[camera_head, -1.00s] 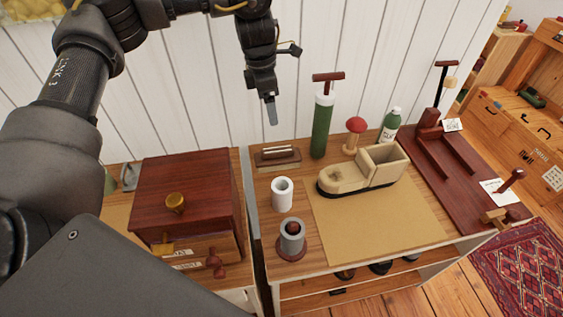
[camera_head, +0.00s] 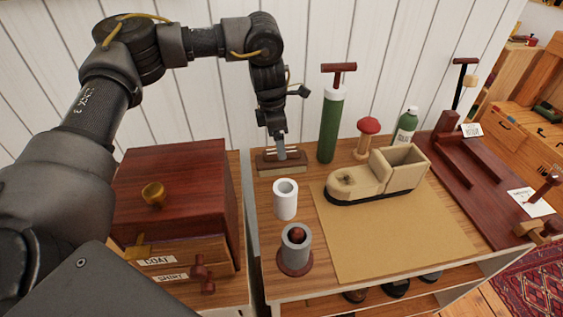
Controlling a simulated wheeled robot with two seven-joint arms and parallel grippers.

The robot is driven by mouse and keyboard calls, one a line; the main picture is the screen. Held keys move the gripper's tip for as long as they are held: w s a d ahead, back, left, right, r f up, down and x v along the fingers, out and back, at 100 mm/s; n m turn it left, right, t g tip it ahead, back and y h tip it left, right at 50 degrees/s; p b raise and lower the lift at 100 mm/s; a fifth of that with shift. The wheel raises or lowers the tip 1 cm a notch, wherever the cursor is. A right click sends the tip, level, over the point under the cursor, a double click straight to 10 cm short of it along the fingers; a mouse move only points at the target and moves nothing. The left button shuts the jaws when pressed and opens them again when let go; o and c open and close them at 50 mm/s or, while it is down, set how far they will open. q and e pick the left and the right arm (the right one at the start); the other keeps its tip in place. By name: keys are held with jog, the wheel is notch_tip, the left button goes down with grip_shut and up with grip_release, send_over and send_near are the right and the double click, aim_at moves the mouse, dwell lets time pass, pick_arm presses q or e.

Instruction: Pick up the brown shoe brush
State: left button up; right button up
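The brown shoe brush (camera_head: 268,168) appears to be the low brown block with pale strips on top, at the back left of the bench. My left gripper (camera_head: 281,152) points down, with its fingertip overlapping the brush's upper part in the picture. I see the fingers nearly edge-on, so I cannot tell whether they are apart, or whether they touch the brush. My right gripper is not in view.
A green pump (camera_head: 330,125) stands close to the right of the brush. A white cylinder (camera_head: 285,200) stands in front of it. A beige shoe form (camera_head: 362,184) sits on a tan mat (camera_head: 390,243). A red-brown cabinet (camera_head: 175,190) is left.

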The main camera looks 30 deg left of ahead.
pick_arm(q)
jog(key=shift+w+d+f, duration=0.1)
jog(key=shift+f, duration=1.25)
jog(key=f, duration=0.2)
jog(key=f+p, duration=0.1)
jog(key=shift+w+d+f, duration=0.2)
jog(key=shift+w+f, duration=0.1)
jog(key=shift+f, duration=0.4)
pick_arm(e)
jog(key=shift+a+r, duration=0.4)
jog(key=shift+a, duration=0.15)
pick_arm(q)
jog(key=c, duration=0.9)
jog(key=shift+c, duration=1.2)
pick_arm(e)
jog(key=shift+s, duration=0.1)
pick_arm(q)
jog(key=shift+r, duration=0.1)
